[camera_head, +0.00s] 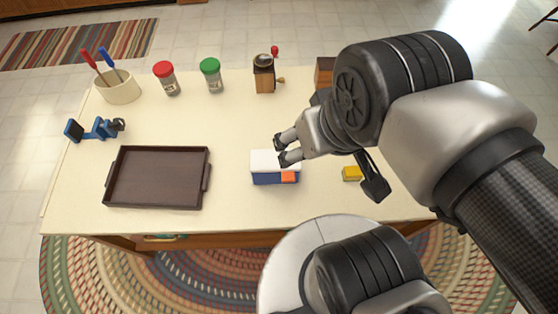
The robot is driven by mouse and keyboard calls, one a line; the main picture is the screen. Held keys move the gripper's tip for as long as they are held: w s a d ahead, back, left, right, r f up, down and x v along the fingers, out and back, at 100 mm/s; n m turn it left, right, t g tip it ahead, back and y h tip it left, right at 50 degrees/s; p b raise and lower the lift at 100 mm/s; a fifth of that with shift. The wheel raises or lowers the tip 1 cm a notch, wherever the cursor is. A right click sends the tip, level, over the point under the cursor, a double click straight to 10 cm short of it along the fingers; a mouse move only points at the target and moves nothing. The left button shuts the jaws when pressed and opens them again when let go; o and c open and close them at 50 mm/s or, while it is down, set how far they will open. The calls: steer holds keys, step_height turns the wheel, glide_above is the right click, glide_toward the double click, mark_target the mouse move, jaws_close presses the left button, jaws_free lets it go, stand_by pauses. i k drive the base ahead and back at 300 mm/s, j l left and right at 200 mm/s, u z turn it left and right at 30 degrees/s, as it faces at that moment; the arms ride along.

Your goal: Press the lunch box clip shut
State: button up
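The lunch box (261,175) stands on the table right of centre, with a blue body and a white lid (264,159). An orange clip (288,177) is on its front side near the right corner. I cannot tell from this view whether the clip is raised or flush. My gripper (281,150) is over the back right part of the lid, pointing left. Its two dark fingertips look close together with a small gap, and nothing shows between them. Whether it touches the lid is unclear. The gripper hides part of the lid's right end.
A dark brown tray (157,205) lies to the left. A yellow block (352,174) is to the right. A blue clamp-like tool (98,129), utensil crock (118,88), two jars (166,78) and a grinder (264,77) stand farther back. The table (230,215) is clear between tray and box.

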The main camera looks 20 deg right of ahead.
mark_target(287, 177)
steer(key=k+j+z, duration=0.15)
steer(key=z, duration=0.2)
steer(key=k+j+z, duration=0.15)
steer(key=z, duration=0.2)
steer(key=k+j+z, duration=0.15)
steer(key=z, duration=0.2)
